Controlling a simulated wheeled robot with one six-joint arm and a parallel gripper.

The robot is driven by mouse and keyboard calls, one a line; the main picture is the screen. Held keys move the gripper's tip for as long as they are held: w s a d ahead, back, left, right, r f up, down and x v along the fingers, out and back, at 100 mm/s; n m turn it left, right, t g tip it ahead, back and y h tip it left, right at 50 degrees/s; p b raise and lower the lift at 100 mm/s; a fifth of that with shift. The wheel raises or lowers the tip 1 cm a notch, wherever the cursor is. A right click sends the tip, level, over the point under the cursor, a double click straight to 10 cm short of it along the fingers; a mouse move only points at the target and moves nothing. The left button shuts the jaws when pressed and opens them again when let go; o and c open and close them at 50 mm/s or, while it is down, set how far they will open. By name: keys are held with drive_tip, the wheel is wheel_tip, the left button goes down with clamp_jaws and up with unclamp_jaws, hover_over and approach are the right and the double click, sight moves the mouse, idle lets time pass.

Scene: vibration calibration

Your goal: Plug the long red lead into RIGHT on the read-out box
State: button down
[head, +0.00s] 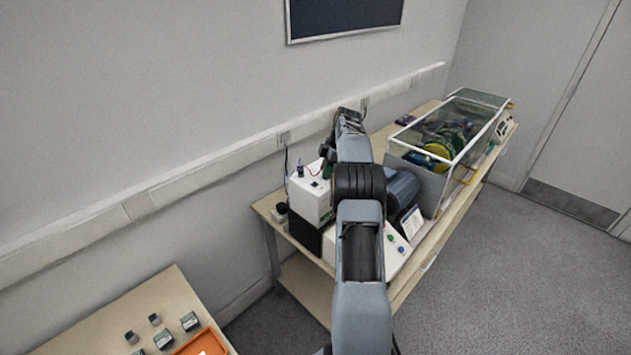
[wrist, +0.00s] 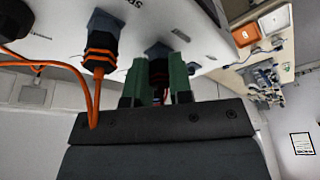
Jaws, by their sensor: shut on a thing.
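In the wrist view my gripper (wrist: 158,76) has its green fingers closed around a dark plug (wrist: 158,66) with a reddish band. The plug's far end is at or against a dark round socket on the white box face (wrist: 210,25); I cannot tell whether it is seated. Beside it a dark plug with orange bands (wrist: 100,50) sits in the same face, its orange lead (wrist: 92,95) hanging in a loop. The lettering is cut off, so RIGHT cannot be read. In the head view a white box (head: 309,198) stands left of my arm, which largely hides my gripper.
The bench (head: 268,208) also holds a glass-sided enclosure (head: 450,130) with machinery at right, and a sloped white panel with coloured knobs (head: 392,238). A nearer table (head: 165,300) holds small blocks and an orange tray (head: 205,342). The floor at right is clear.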

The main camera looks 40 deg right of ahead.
drive_tip(key=shift+s+a+m+t+h+b, duration=0.1)
drive_tip(key=shift+m+t+h+b, duration=0.25)
drive_tip(key=shift+m+b, duration=1)
drive_tip(key=shift+a+m+t+h+b, duration=0.1)
drive_tip(key=shift+m+t+h+b, duration=0.4)
drive_tip(key=shift+m, duration=1.35)
drive_tip(key=shift+m+b, duration=0.45)
drive_tip(key=shift+m, duration=0.15)
drive_tip(key=shift+m, duration=0.4)
drive_tip(key=shift+m+h+b, duration=0.5)
drive_tip(key=shift+m+h, duration=0.05)
drive_tip(key=shift+m, duration=1.25)
drive_tip(key=c, duration=0.9)
unclamp_jaws()
drive_tip(key=shift+c, duration=0.2)
drive_tip(key=shift+r, duration=0.15)
